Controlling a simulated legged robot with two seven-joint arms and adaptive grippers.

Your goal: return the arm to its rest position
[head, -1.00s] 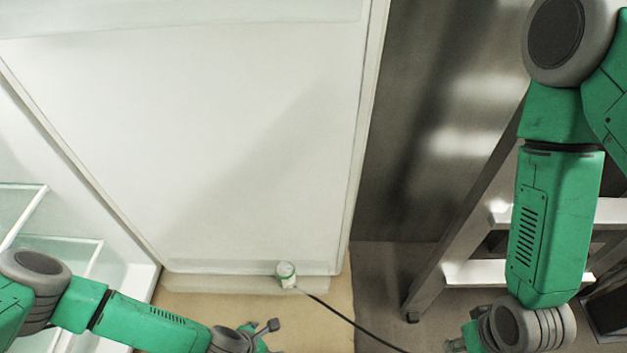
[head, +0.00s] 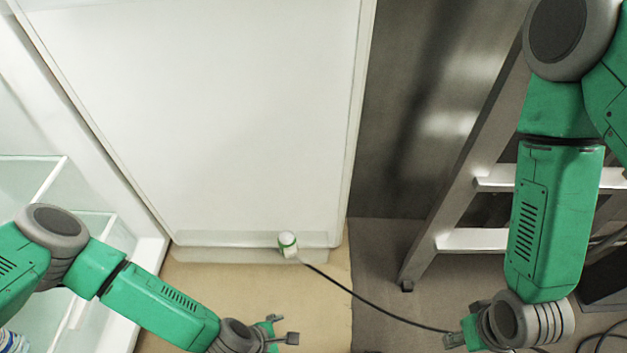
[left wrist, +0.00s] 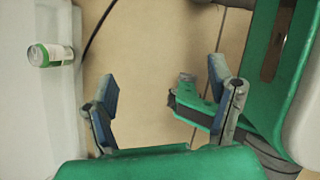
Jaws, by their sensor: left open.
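My left arm (head: 160,305) comes in from the left, bent low over the tan floor. Its gripper (head: 279,333) is at the bottom edge of the head view. My right arm (head: 550,220) hangs down at the right. Its gripper (head: 455,340) shows only in part at the bottom edge, and its jaws cannot be made out.
A white and green can (head: 287,244) stands at the foot of the large white panel (head: 220,130); it also shows in the left wrist view (left wrist: 50,55). A black cable (head: 350,293) crosses the floor. A metal ladder (head: 455,185) stands right, glass shelves (head: 35,180) left.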

